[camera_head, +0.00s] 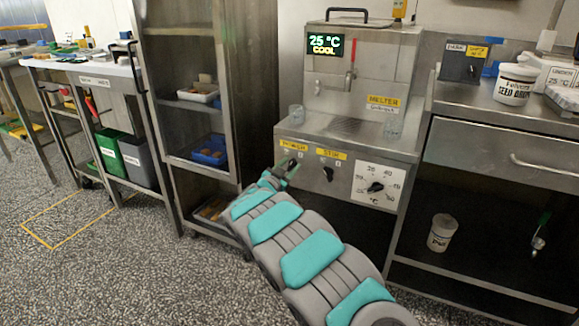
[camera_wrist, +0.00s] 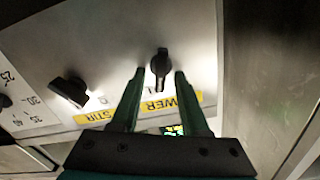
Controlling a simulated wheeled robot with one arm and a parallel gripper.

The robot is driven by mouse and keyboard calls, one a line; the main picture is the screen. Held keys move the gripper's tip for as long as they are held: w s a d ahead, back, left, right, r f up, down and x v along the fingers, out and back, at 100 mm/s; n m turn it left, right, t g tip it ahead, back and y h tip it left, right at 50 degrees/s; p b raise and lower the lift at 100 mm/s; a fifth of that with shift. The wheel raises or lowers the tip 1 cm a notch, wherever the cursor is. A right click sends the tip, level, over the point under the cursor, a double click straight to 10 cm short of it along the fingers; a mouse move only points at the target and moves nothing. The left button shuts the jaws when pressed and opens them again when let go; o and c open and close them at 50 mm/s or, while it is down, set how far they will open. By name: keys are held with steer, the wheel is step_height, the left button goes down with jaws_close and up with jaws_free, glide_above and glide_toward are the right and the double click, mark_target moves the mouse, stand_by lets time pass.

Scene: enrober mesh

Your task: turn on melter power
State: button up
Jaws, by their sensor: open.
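The melter (camera_head: 325,120) is a steel unit with a display (camera_head: 325,44) reading "25 °C COOL". Its front panel carries a knob under a yellow POWER label (camera_head: 293,145), a stir knob (camera_head: 327,174) and a temperature dial (camera_head: 376,187). My gripper (camera_head: 286,171) is at the power knob in the head view and hides much of it. In the wrist view the black power knob (camera_wrist: 160,68) lies between the tips of my open gripper (camera_wrist: 158,74), with a gap on each side. The stir knob shows to its left (camera_wrist: 70,92).
A steel shelf rack (camera_head: 190,100) stands left of the melter. A steel table (camera_head: 500,150) with a drawer and a white tub (camera_head: 515,84) stands to the right. The speckled floor in front is open.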

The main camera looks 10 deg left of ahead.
jaws_close()
stand_by(0.5)
steer(key=shift+a+f+m+b, duration=0.1)
steer(key=shift+f+m+b, duration=0.05)
steer(key=shift+m+b, duration=0.95)
steer(key=shift+m, duration=0.1)
steer(key=shift+r, duration=0.2)
jaws_free()
steer(key=shift+d+f, duration=0.1)
steer(key=shift+d, duration=0.1)
steer(key=shift+s, duration=0.15)
